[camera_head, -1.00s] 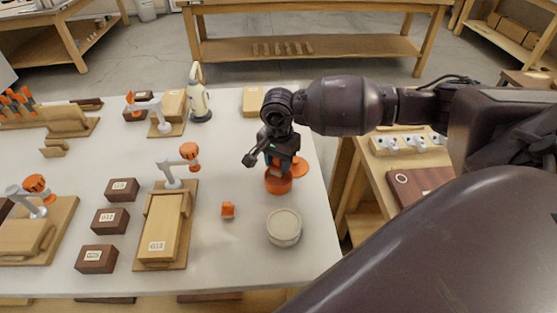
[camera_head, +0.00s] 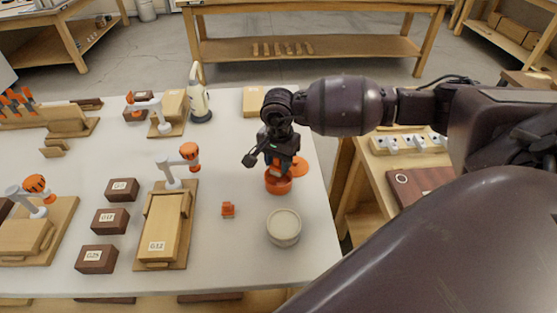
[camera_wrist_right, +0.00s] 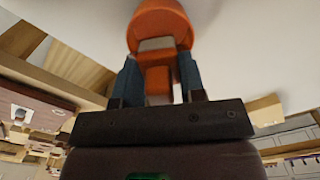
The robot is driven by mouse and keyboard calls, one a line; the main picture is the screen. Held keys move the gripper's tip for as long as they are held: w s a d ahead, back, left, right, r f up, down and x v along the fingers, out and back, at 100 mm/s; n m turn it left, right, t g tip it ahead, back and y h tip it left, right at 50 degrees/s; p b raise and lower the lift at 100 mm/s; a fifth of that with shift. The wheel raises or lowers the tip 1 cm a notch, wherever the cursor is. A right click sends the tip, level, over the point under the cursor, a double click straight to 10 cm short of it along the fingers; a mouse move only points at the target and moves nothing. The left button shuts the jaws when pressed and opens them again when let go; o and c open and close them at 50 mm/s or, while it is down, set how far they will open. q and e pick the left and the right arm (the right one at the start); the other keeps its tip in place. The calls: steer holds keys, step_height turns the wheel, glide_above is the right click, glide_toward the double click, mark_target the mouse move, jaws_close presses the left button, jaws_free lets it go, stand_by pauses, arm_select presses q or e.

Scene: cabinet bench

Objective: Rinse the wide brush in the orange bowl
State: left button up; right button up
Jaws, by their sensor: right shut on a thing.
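The orange bowl (camera_head: 279,187) stands on the right part of the white bench; it also shows at the top of the right wrist view (camera_wrist_right: 160,15). My right gripper (camera_head: 281,167) is above the bowl, pointing down. It is shut on the wide brush (camera_wrist_right: 158,80), whose orange handle shows between the blue fingers in the right wrist view. A pale band of the brush (camera_wrist_right: 157,44) shows at the bowl's opening. The brush's lower end is hidden, so I cannot tell how deep it reaches. My left gripper is not in view.
A round pale-lidded tub (camera_head: 284,226) stands in front of the bowl. A small orange piece (camera_head: 228,210) lies to the left. A wooden board with a block (camera_head: 165,225) is farther left.

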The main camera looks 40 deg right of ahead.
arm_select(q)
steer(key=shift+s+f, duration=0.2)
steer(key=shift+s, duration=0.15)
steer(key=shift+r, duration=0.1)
arm_select(e)
steer(key=shift+r, duration=0.2)
steer(key=shift+r+p, duration=0.85)
steer(key=shift+r, duration=1)
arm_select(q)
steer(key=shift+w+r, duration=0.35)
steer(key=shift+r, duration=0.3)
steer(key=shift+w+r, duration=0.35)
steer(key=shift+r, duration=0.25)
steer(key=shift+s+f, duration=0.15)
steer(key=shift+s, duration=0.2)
